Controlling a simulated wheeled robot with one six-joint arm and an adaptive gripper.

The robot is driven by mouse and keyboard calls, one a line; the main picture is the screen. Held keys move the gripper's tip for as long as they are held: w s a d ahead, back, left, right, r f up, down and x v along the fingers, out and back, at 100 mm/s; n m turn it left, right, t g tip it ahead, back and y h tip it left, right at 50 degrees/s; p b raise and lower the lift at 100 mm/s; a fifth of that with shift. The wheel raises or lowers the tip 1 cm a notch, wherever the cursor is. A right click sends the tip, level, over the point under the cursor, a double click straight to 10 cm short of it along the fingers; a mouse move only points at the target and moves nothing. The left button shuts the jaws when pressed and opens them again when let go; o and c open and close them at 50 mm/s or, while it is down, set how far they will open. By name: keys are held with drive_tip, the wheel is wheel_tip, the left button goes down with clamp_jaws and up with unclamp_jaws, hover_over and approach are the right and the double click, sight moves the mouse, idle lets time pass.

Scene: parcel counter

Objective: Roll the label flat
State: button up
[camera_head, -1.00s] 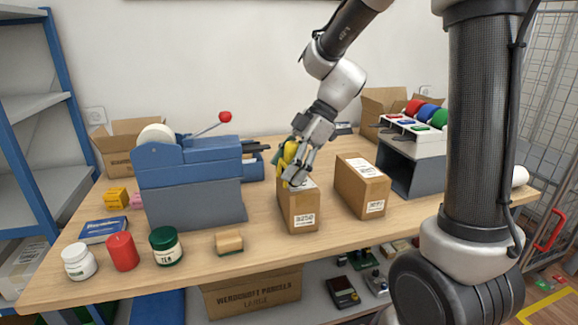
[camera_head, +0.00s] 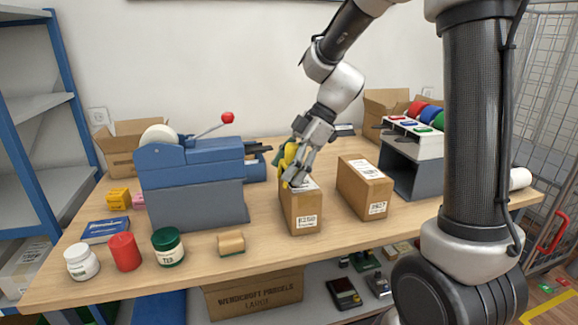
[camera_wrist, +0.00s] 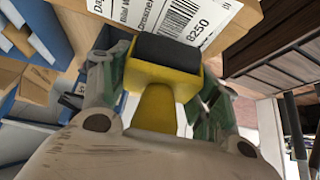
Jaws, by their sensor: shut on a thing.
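My gripper (camera_head: 292,178) is shut on a yellow hand roller (camera_head: 289,157) with a dark cylinder, held over the top of a brown carton (camera_head: 301,212). In the wrist view, the roller's yellow frame (camera_wrist: 156,83) sits between the green-padded fingers, with its dark cylinder (camera_wrist: 167,50) overlapping the edge of the white printed label (camera_wrist: 200,20). The label also shows in the head view (camera_head: 309,184), partly hidden by the gripper. I cannot tell whether the cylinder touches the label or whether the label is flat.
A second labelled carton (camera_head: 365,187) stands close on the right. A blue-grey machine with a red-knobbed lever (camera_head: 190,180) stands on the left. A sponge block (camera_head: 231,243), green jar (camera_head: 168,246) and red cylinder (camera_head: 125,252) line the front.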

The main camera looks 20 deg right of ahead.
drive_tip(key=shift+f, duration=0.25)
drive_tip(key=shift+d, duration=0.1)
drive_tip(key=shift+d, duration=0.75)
drive_tip(key=shift+w+d, duration=0.1)
drive_tip(key=shift+d, duration=0.8)
drive_tip(key=shift+d, duration=0.85)
drive_tip(key=shift+r, duration=0.1)
